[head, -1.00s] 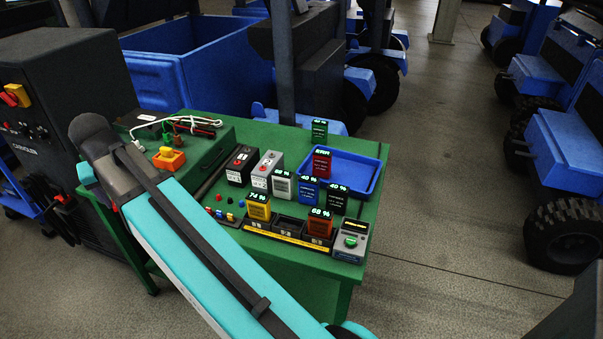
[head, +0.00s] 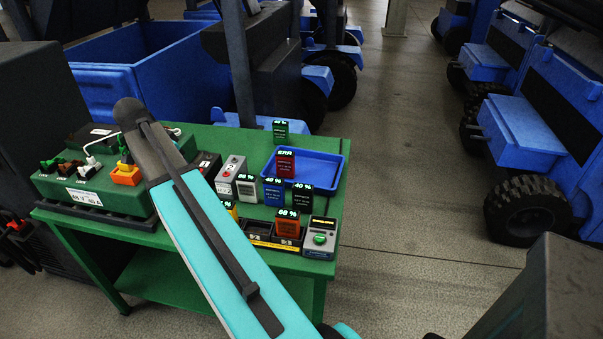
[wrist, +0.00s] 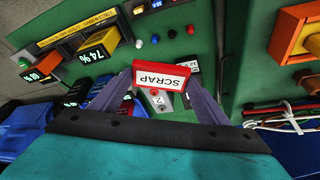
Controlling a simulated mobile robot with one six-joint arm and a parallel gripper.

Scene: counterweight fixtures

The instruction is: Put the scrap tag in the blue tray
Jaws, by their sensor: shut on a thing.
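The scrap tag (wrist: 163,76) is a red block with a white label reading SCRAP. In the wrist view my gripper (wrist: 160,92) is shut on it, with one finger at each side, and it hangs above the green bench. The blue tray (head: 328,172) lies at the back right of the bench in the head view. My gripper and the tag are hidden behind my arm in the head view.
Blue, black, orange and yellow packs stand in front of the tray, with a charger rack (head: 262,236) nearer. A green box (head: 100,190) with cables and an orange part fills the bench's left.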

